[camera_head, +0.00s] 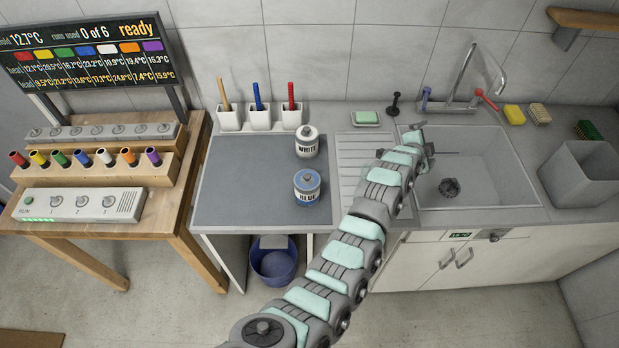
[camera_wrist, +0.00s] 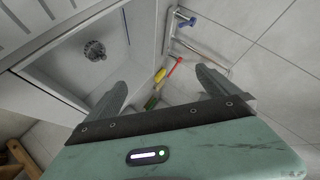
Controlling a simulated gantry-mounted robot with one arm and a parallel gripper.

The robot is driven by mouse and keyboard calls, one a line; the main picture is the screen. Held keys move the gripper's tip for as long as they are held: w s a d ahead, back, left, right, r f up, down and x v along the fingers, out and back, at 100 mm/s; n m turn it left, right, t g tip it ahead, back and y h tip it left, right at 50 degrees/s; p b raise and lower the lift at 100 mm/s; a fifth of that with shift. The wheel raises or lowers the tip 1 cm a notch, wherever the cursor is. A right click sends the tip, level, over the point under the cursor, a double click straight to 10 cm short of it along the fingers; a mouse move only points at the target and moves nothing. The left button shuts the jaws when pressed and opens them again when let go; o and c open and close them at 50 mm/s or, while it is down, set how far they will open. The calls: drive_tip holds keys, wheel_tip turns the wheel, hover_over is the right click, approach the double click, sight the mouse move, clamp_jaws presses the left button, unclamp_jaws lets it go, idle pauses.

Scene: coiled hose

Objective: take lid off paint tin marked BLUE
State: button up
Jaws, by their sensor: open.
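The paint tin marked BLUE (camera_head: 307,196) stands upright on the dark grey mat (camera_head: 240,180) left of the sink. Its grey-blue lid (camera_head: 307,179) with a knob on top sits on it. A similar tin marked WHITE (camera_head: 307,150) stands just behind it, with its own knobbed lid on. My gripper (camera_head: 428,140) is over the left part of the sink, well right of both tins. The wrist view shows its two fingers (camera_wrist: 162,88) apart with nothing between them. Neither tin shows in the wrist view.
The sink (camera_head: 500,180) has a tap (camera_head: 462,95) behind it and a grey bin (camera_head: 580,170) at its right. Three white holders (camera_head: 260,119) with brushes stand behind the mat. A ribbed drainer (camera_head: 362,160) lies between mat and sink. The mat's left half is clear.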

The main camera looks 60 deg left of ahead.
drive_tip(key=s+a+r+m+g+h, duration=0.1)
drive_tip(key=s+a+m+g+h, duration=0.35)
drive_tip(key=s, duration=0.75)
wheel_tip(320, 180, up, 3)
drive_tip(key=m+g, duration=0.4)
drive_tip(key=g, duration=0.3)
hover_over(307, 175)
drive_tip(key=d, duration=0.1)
drive_tip(key=shift+h, duration=0.45)
wheel_tip(307, 175, down, 5)
drive_tip(key=shift+w+p, duration=0.1)
drive_tip(key=shift+p, duration=0.25)
drive_tip(key=f, duration=0.5)
drive_tip(key=shift+a+f+p, duration=0.3)
drive_tip(key=shift+a+f, duration=0.1)
drive_tip(key=c, duration=1.4)
drive_tip(key=shift+r, duration=0.1)
drive_tip(key=shift+c, duration=0.2)
